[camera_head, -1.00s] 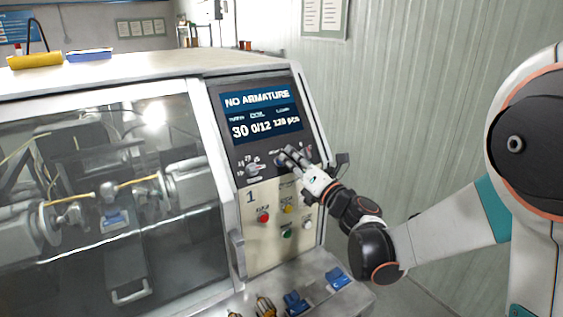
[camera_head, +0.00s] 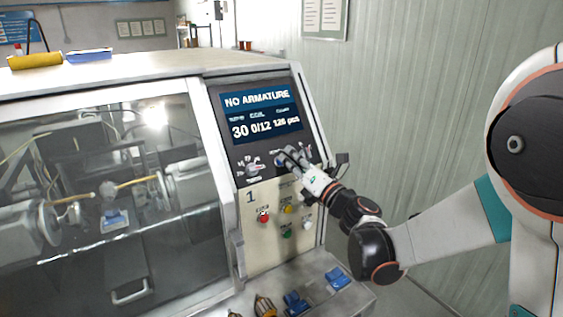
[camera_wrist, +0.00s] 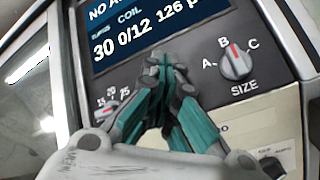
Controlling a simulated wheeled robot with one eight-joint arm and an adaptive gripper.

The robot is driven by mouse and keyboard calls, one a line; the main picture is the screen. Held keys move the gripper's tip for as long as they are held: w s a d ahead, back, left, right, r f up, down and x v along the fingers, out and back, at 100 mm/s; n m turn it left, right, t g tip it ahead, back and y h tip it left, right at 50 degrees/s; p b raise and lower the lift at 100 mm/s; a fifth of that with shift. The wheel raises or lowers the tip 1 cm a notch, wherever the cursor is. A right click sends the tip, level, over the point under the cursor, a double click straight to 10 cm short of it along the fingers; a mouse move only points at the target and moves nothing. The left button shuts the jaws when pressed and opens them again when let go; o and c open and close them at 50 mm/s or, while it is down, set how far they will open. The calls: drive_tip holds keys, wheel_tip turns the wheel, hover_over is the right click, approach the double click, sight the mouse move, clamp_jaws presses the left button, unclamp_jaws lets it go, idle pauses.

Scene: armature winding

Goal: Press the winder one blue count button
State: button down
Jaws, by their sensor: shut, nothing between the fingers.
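Winder one (camera_head: 249,197) is the machine marked "1", with a dark sloped panel and a lit display (camera_head: 262,113). The display reads "NO ARMATURE", 30, 0/12 and 126 pcs. My gripper (camera_head: 284,156) is shut and empty, with its fingertips at the panel just below the display. In the wrist view the closed fingertips (camera_wrist: 164,62) lie between the left dial (camera_wrist: 107,110) and the SIZE dial (camera_wrist: 235,62). I cannot make out the blue count button; the fingers cover that stretch of panel. Whether the tips touch the panel is unclear.
Red (camera_head: 263,216), yellow (camera_head: 288,209) and green (camera_head: 287,233) buttons sit on the cream panel below. A glass door (camera_head: 110,200) is at left. Blue parts (camera_head: 337,278) lie on the front ledge. Free space is right of the machine.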

drive_tip(key=shift+w+a+f+b, duration=0.15)
drive_tip(key=shift+w+f+b, duration=0.05)
drive_tip(key=shift+w+b, duration=0.1)
drive_tip(key=shift+s, duration=0.15)
drive_tip(key=shift+s+r, duration=0.2)
drive_tip(key=shift+r, duration=0.05)
idle(0.4)
drive_tip(key=s+d+r+p, duration=0.2)
drive_tip(key=s+d+r, duration=0.1)
drive_tip(key=s, duration=0.1)
drive_tip(key=shift+r, duration=0.2)
idle(0.5)
